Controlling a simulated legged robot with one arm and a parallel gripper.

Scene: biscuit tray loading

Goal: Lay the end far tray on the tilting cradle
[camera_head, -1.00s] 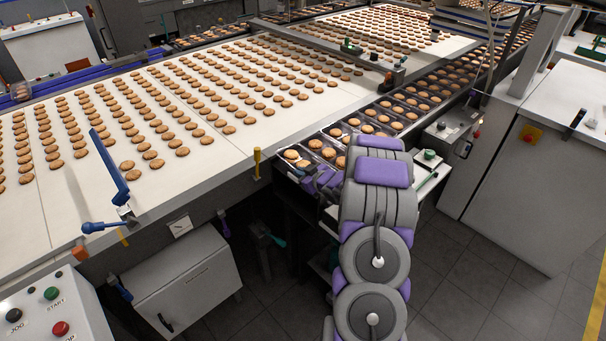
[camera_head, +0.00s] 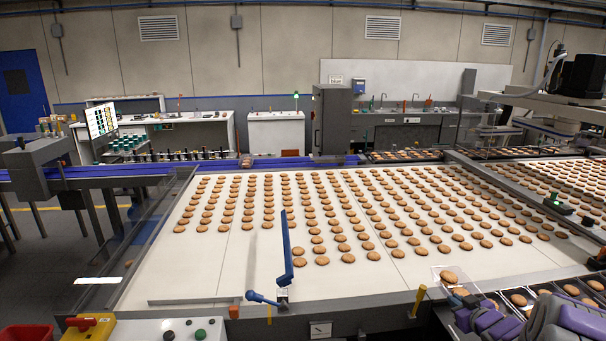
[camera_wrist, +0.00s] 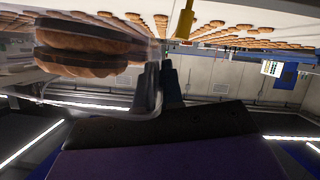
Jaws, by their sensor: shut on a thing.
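My gripper (camera_head: 464,302) is at the lower right of the head view, shut on a clear tray (camera_head: 437,269) with biscuits in it. The tray is at the near right corner of the white belt, to the left of the row of trays. I cannot tell its height above the belt edge. In the wrist view, my dark gripper fingers (camera_wrist: 160,82) meet the tray's edge, and stacked biscuits (camera_wrist: 90,50) fill the upper left. The tray's far side is out of that view. I cannot make out the tilting cradle in either view.
The wide white belt (camera_head: 220,268) carries rows of biscuits. A blue lever (camera_head: 288,250) and a yellow handle (camera_head: 418,301) stand at its near edge. Other filled trays (camera_head: 540,303) line the lower right. A control panel (camera_head: 170,328) is at the front left.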

